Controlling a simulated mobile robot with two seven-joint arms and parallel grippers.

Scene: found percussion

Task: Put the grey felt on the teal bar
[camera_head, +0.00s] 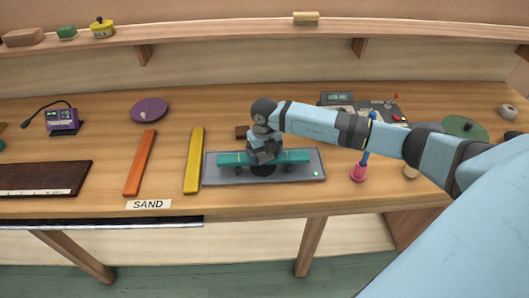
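The teal bar (296,157) lies lengthwise on a grey tray (309,170) on the bench, near the front edge. My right gripper (265,160) comes in from the right and points down over the middle of the bar. It covers that part of the bar, and I cannot tell whether it touches. A dark patch (262,171) shows just below the fingers. I cannot make out the grey felt for certain; it may be hidden by the gripper. The finger gap is too small to read. My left gripper is not in view.
Yellow (194,160) and orange (140,163) bars lie left of the tray. A pink-based blue upright (359,172) stands right, close under my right arm. A purple disc (149,110) and a control panel (377,109) sit farther back. A shelf (230,31) runs behind.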

